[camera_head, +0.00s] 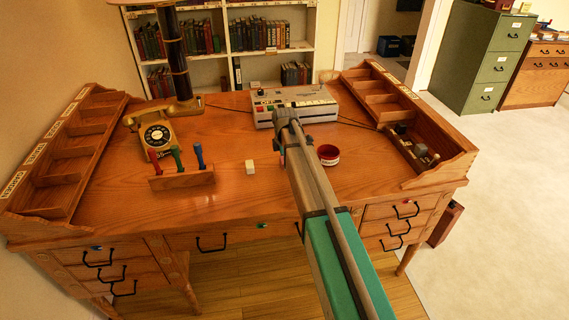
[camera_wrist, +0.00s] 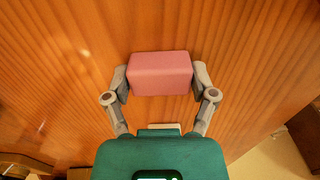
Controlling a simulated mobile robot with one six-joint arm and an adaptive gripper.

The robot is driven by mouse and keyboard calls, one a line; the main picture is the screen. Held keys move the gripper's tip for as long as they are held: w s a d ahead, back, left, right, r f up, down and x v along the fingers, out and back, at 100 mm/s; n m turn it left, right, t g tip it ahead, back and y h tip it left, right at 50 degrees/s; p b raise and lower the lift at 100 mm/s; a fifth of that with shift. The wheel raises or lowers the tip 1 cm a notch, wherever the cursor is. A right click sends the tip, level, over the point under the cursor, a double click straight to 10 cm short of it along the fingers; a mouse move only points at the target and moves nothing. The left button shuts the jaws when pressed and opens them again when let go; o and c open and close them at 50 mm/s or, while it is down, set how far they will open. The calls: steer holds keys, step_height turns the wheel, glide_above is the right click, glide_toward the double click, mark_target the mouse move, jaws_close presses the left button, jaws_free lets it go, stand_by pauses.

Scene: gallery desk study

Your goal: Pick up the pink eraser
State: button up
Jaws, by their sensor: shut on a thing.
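The pink eraser (camera_wrist: 160,66) is a block in the middle of the wrist view, above the wooden desk top. My gripper (camera_wrist: 160,82) has one finger pressed on each short end of it, so it is shut on the eraser. I cannot tell whether the eraser touches the desk or hangs a little above it. In the head view my arm reaches over the desk (camera_head: 230,215) and hides most of the gripper and the eraser.
A small white block (camera_head: 250,167) lies left of my arm, and a red round dish (camera_head: 329,153) stands to its right. A rack (camera_head: 181,180) with coloured handles and a telephone (camera_head: 157,130) are left. A grey device (camera_head: 262,112) stands behind. Wooden organisers (camera_head: 402,125) line the sides.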

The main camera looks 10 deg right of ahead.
steer(key=shift+c, duration=0.8)
steer(key=shift+r, duration=0.15)
step_height(320, 180, up, 3)
steer(key=p, duration=0.3)
steer(key=s+r+p, duration=0.9)
steer(key=s+p, duration=0.1)
steer(key=s, duration=0.4)
steer(key=shift+a+r, duration=0.35)
stand_by(0.6)
steer(key=shift+a, duration=0.15)
